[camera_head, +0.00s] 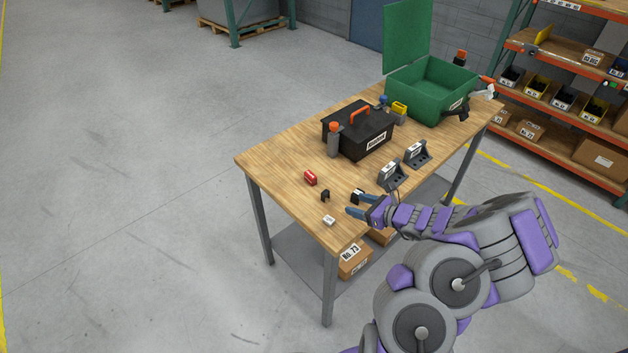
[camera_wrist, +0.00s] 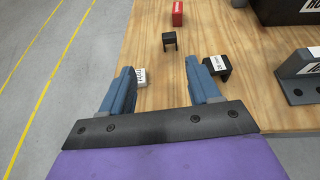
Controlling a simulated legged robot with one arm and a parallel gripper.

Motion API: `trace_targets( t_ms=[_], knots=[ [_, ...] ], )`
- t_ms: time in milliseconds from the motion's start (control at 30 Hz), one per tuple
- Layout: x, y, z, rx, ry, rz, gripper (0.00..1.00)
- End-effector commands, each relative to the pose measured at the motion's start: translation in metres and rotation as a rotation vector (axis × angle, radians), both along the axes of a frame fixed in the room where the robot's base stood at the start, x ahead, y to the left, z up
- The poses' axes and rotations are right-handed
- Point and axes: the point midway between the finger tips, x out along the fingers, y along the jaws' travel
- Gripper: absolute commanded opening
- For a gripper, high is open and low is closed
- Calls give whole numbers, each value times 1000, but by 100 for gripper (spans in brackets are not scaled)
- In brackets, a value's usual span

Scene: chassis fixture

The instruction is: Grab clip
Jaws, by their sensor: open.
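My gripper (camera_head: 360,205) is open and empty over the near part of the wooden table; it also shows in the wrist view (camera_wrist: 163,72). A small black clip-like piece (camera_head: 325,196) stands on the table beyond the fingertips. In the wrist view this black piece (camera_wrist: 169,42) lies ahead of the gap between the fingers. A second black piece with a white label (camera_wrist: 217,66) is just beside the right finger; the head view shows it (camera_head: 357,195) close to the fingers. A small white labelled piece (camera_wrist: 140,77) is by the left finger. Which piece the task means, I cannot tell.
A red block (camera_head: 310,178) lies farther along the table (camera_head: 275,163). A black toolbox (camera_head: 345,140), two grey labelled brackets (camera_head: 391,174) and an open green bin (camera_head: 430,100) stand beyond. The table's left edge is clear. Shelving (camera_head: 560,115) stands at right.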

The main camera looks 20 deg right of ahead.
Motion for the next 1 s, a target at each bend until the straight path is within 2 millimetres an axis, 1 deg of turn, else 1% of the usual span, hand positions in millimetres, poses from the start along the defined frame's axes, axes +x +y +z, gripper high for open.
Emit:
trace_targets(
  t_ms=[33,100,200,700,800,1000],
  knots=[
    [-3,-7,-6,10,10,-21,62],
    [-1,-10,-12,17,17,-32,62],
    [9,-11,-18,19,17,-32,62],
    [84,29,-52,12,18,-26,62],
    [94,33,-56,14,17,-28,62],
    [103,33,-60,17,16,-30,62]
  ],
)
